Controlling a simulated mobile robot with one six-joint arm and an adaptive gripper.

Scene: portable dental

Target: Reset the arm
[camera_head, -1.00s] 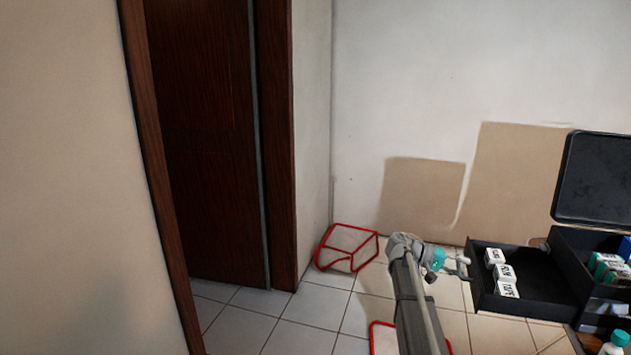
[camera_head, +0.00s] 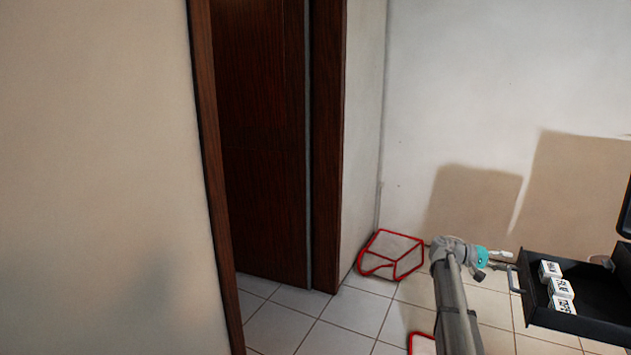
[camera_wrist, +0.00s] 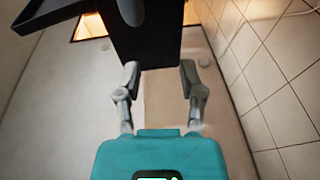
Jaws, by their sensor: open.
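My gripper (camera_head: 500,256) is at the end of my arm at the lower right of the head view. It is just left of an open black drawer (camera_head: 594,330), close to the drawer's handle (camera_head: 514,279). In the wrist view my gripper (camera_wrist: 159,82) shows two grey fingers spread apart on a teal body, with nothing between them. A dark box-like front (camera_wrist: 146,38) stands beyond the fingertips. I cannot tell the exact gap between the fingers and the handle.
White labelled boxes (camera_head: 560,287) lie in the drawer. A red-framed item (camera_head: 391,255) stands on the tiled floor (camera_head: 330,325) by the wall, and another red edge (camera_head: 422,344) shows near my arm. A dark wooden door (camera_head: 262,150) is at left centre.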

